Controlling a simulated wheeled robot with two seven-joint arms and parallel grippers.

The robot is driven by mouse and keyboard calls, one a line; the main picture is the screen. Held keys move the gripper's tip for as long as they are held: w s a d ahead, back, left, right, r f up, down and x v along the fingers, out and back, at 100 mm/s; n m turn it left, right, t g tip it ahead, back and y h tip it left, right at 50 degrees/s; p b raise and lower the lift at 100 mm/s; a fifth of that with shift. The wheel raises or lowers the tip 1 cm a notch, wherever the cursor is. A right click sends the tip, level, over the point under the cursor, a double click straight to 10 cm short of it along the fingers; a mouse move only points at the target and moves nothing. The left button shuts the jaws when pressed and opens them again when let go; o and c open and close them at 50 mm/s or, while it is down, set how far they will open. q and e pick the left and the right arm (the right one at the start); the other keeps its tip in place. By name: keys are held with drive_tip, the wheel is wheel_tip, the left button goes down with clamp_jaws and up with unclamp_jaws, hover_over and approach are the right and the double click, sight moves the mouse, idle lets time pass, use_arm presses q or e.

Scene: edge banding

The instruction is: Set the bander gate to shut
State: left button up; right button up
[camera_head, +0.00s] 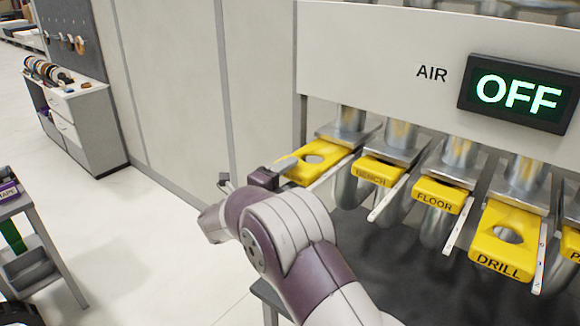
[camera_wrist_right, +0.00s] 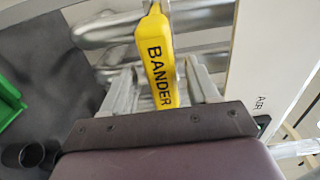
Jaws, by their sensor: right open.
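The bander gate is the leftmost yellow slide plate (camera_head: 318,158) in the head view. It sticks out of its metal holder with its round hole showing. In the right wrist view its yellow front edge (camera_wrist_right: 160,62) reads BANDER. My right gripper (camera_head: 280,172) is at the front end of this plate. In the wrist view its open fingers (camera_wrist_right: 163,85) stand on either side of the labelled edge; whether they touch it I cannot tell. My left gripper is in neither view.
To the right are the bench gate (camera_head: 381,171) and floor gate (camera_head: 440,195), pushed in, and the drill gate (camera_head: 505,240), pulled out with its hole showing. Pale rails lie between the gates. An air display (camera_head: 517,93) reads OFF.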

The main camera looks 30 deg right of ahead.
sight(319, 154)
drive_tip(key=shift+d+r, duration=0.1)
drive_tip(key=shift+d, duration=0.6)
drive_tip(key=shift+w+a, duration=0.2)
drive_tip(key=shift+c, duration=0.9)
clamp_jaws()
drive_tip(key=shift+w+d+f, duration=0.1)
drive_tip(key=shift+d+f, duration=0.1)
drive_tip(key=shift+d, duration=0.15)
drive_tip(key=b+x, duration=0.2)
drive_tip(key=x, duration=0.1)
drive_tip(key=shift+w+d+f, duration=0.1)
drive_tip(key=shift+d+f, duration=0.05)
drive_tip(key=shift+d, duration=0.05)
drive_tip(key=b+x, duration=0.1)
drive_tip(key=x, duration=0.6)
drive_tip(key=shift+r, duration=0.4)
